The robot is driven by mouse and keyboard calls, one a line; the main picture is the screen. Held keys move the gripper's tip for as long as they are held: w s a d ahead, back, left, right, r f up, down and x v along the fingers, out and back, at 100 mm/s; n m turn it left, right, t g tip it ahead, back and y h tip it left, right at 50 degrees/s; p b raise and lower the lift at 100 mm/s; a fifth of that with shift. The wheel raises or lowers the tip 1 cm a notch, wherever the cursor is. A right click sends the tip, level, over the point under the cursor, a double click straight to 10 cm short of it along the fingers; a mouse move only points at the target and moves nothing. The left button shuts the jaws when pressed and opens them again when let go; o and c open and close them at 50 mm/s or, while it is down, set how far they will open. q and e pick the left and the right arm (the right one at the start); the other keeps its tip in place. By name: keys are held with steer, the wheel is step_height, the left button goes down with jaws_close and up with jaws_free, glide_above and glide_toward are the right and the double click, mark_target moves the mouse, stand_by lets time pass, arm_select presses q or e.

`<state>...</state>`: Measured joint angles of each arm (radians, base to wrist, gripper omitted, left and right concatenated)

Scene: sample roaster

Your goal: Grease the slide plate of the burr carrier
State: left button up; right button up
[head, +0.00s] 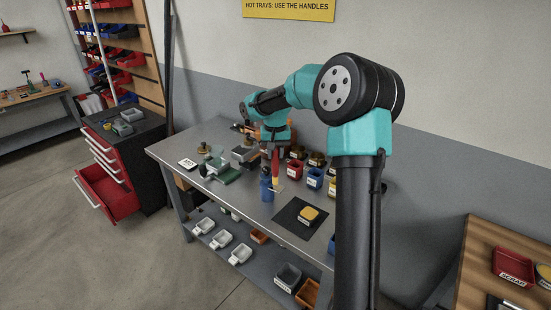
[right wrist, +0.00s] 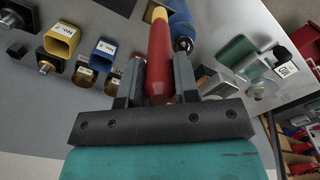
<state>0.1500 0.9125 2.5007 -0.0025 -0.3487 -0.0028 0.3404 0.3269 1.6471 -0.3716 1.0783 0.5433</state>
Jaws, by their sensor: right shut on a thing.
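My right gripper (head: 275,150) is shut on a red-handled tool (head: 275,165) with a yellow band near its lower end. In the right wrist view the red handle (right wrist: 160,60) sits between the two fingers of the right gripper (right wrist: 160,82). The tool points down beside a blue container (head: 266,190), which also shows in the right wrist view (right wrist: 181,14); I cannot tell whether they touch. A green device (head: 228,173), perhaps the burr carrier, stands left of them on the bench (head: 225,200). I cannot make out its slide plate. My left gripper is not in view.
Red (head: 295,170) and blue (head: 314,178) labelled bins stand right of the tool. A dark mat (head: 290,224) with a yellow-topped item (head: 309,214) lies near the front edge. A red drawer cabinet (head: 102,190) stands left, its lower drawer open.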

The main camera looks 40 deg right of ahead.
steer(key=shift+r, duration=2.3)
